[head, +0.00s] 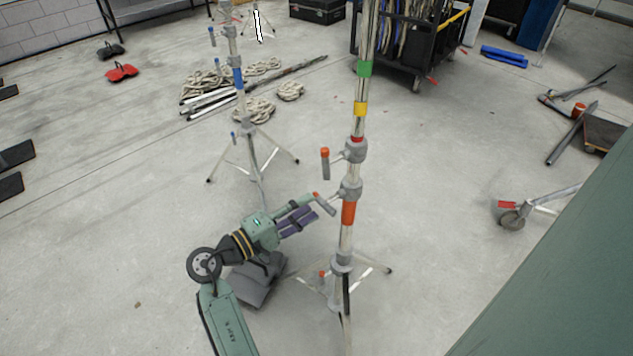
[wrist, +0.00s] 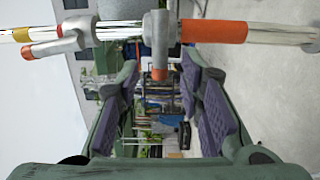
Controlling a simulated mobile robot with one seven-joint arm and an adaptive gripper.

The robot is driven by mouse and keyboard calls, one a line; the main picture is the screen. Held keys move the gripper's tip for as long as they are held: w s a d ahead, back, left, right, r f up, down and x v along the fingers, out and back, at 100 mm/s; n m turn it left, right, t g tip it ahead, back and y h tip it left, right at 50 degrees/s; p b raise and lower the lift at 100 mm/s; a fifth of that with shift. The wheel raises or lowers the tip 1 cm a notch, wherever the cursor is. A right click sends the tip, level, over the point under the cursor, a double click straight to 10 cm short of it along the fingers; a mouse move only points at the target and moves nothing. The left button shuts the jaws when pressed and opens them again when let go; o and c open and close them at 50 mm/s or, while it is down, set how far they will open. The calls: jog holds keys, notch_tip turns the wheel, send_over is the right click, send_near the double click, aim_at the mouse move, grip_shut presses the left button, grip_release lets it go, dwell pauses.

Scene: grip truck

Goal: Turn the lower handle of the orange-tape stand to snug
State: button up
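The orange-tape stand (head: 348,213) is upright, a silver pole with an orange band, also across the top of the wrist view (wrist: 214,31). Its lower handle (head: 325,204) sticks out left from a grey collar just above the band, with an orange tip. In the wrist view the lower handle (wrist: 159,52) lies between the fingertips, with a gap on both sides. My gripper (head: 308,208) is open, purple pads apart, left of the handle; it also shows in the wrist view (wrist: 161,77). I cannot tell how far the fingers reach around the handle.
An upper handle (head: 325,163) with an orange tip sits close above on the same pole. The stand's tripod legs (head: 373,262) spread below. A blue-tape stand (head: 237,78) is behind to the left. A dark sandbag (head: 257,280) lies below my gripper.

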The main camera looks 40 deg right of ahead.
jog(key=a, duration=0.7)
jog(key=shift+a, duration=0.2)
